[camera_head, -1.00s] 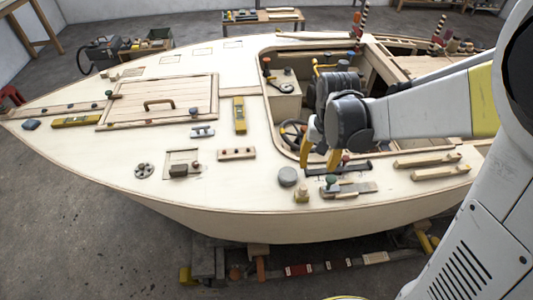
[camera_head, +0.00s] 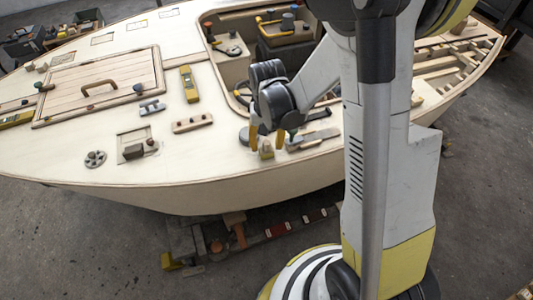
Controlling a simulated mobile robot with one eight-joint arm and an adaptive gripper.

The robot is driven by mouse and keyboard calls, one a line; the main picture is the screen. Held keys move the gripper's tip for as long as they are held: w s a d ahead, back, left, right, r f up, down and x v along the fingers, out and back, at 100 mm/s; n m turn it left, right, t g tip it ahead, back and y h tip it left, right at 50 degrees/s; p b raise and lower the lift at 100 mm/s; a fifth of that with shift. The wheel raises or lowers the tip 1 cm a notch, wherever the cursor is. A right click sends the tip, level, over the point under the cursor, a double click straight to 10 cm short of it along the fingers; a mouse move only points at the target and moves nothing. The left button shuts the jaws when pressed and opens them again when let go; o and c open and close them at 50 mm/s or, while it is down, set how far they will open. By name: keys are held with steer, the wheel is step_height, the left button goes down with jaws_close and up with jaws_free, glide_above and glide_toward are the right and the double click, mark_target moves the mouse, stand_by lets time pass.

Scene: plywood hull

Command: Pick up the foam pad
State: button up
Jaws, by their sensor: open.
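A round grey pad (camera_head: 244,136), which looks like the foam pad, lies on the pale plywood deck (camera_head: 200,155) near the cockpit opening. It is partly hidden behind my gripper's left finger. My gripper (camera_head: 267,139) points down with its yellow-tipped fingers apart, just to the right of the pad. I see nothing held between the fingers. I cannot tell whether a finger touches the pad. A small pale block (camera_head: 266,151) stands on the deck just below and between the fingertips.
A long tool on a board (camera_head: 313,139) lies right of my gripper. The cockpit opening (camera_head: 235,70) is behind. Deck between the strip and the near edge is clear.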

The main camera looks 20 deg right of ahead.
mark_target(267, 141)
steer(key=shift+f, duration=0.45)
steer(key=shift+r, duration=0.1)
jaws_close()
step_height(267, 141, up, 10)
steer(key=p, duration=0.4)
